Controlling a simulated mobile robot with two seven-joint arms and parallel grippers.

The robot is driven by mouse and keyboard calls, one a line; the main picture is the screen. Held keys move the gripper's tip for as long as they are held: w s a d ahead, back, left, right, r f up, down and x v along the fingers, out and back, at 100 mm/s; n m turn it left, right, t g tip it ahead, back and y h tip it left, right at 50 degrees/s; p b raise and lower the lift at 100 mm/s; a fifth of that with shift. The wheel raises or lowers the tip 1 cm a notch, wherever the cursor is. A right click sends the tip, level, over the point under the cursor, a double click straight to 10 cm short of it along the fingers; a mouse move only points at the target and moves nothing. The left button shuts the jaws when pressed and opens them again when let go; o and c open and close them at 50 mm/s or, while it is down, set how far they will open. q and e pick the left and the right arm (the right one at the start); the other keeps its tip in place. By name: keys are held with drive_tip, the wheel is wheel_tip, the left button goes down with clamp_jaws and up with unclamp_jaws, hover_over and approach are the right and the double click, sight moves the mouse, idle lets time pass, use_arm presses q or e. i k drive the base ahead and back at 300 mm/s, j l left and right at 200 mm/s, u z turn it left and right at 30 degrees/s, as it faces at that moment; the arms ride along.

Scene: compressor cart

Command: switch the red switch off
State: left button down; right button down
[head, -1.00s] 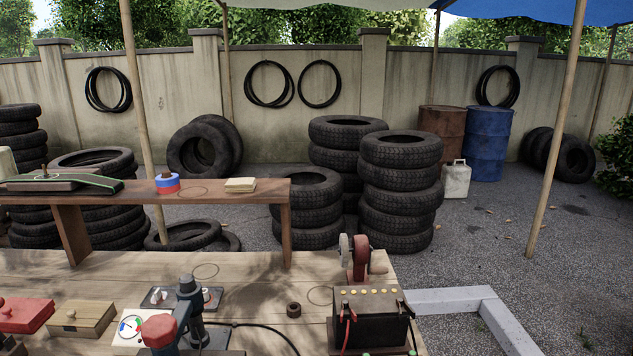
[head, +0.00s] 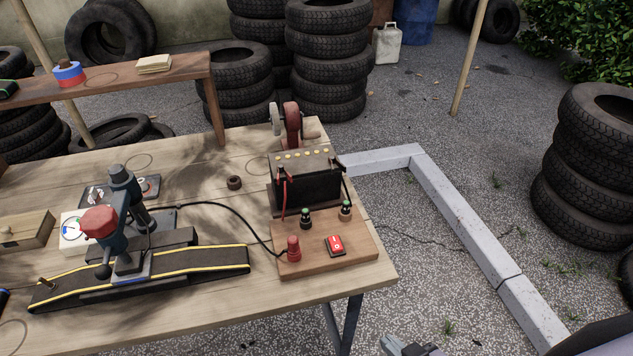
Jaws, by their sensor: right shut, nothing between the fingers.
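The red switch (head: 335,244) is a small red rocker with white marks, set in a dark frame. It sits on the right part of a wooden board (head: 358,256) at the table's front right corner. Which way the rocker is tipped is too small to tell. My right gripper (head: 392,345) shows only in part at the bottom edge, below and to the right of the switch and apart from it. It is shut and empty. My left gripper is not in view.
A red plug-like knob (head: 293,249) and two dark terminals with green tops stand near the switch. A black battery (head: 306,183) stands behind them. A black cable (head: 235,216) runs from the pump (head: 121,220) to the board.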

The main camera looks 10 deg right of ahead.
sight(335, 245)
drive_tip(key=k, duration=0.65)
drive_tip(key=z, duration=1.6)
drive_tip(key=j, duration=0.8)
